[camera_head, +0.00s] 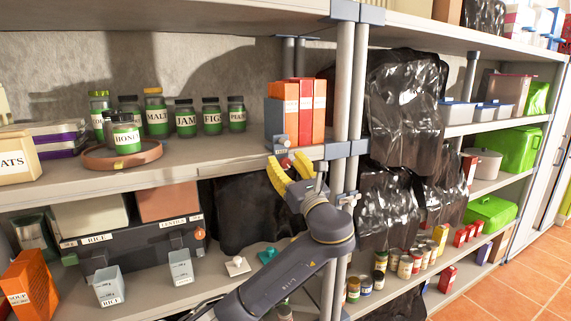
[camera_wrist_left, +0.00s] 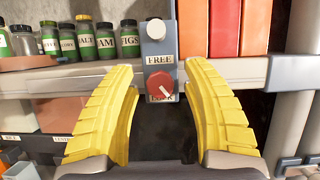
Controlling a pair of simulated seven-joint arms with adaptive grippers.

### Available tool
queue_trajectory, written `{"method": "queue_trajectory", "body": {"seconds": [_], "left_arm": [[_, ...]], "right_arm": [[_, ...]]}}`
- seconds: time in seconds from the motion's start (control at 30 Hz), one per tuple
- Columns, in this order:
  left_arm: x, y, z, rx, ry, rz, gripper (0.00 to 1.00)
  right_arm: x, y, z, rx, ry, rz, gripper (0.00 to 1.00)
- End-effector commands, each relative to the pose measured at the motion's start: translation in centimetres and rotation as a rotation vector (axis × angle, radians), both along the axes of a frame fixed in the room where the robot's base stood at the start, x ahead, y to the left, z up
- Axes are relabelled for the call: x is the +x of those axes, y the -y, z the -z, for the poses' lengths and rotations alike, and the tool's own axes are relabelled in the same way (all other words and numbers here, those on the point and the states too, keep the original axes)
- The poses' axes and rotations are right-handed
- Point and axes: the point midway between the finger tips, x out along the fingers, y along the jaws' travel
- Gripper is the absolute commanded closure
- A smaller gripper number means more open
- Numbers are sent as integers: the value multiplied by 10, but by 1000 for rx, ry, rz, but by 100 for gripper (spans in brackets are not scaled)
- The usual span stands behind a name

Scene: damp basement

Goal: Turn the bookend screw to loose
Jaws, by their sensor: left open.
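The bookend (camera_head: 281,143) is a blue-grey block at the front edge of the upper shelf, left of red and orange books. In the left wrist view the bookend (camera_wrist_left: 157,45) has a white round knob (camera_wrist_left: 155,30) on top, a FREE label below it, and a red screw knob (camera_wrist_left: 160,84) lower down. A second label under the red knob is partly hidden, and a pale mark shows on the knob's lower right. My left gripper (camera_head: 290,168) is open and empty, its yellow fingers (camera_wrist_left: 160,76) to either side of the red knob in the picture, apparently without touching it.
Red and orange books (camera_head: 305,108) stand beside the bookend. A grey shelf post (camera_head: 349,90) rises close to the right of my gripper. Green-labelled jars (camera_head: 155,117) and a brown ring (camera_head: 121,154) are on the shelf to the left. Dark plastic sheeting (camera_head: 402,110) hangs at the right.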

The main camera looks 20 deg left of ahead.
Motion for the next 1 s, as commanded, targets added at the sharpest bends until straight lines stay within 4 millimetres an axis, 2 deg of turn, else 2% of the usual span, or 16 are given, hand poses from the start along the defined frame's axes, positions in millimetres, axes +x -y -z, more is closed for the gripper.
{"method": "queue_trajectory", "body": {"seconds": [0.33, 0.73, 1.0], "left_arm": [[1, -1, 0, -1, 1, 0, 52], [1, 0, 0, 0, 0, 1, 98], [0, 0, -1, 0, 2, 2, 100]], "right_arm": [[1, 0, 0, 0, 1, 0, 56], [1, 0, 0, 0, 1, 0, 56], [1, 0, 0, 1, 2, 0, 56]]}}
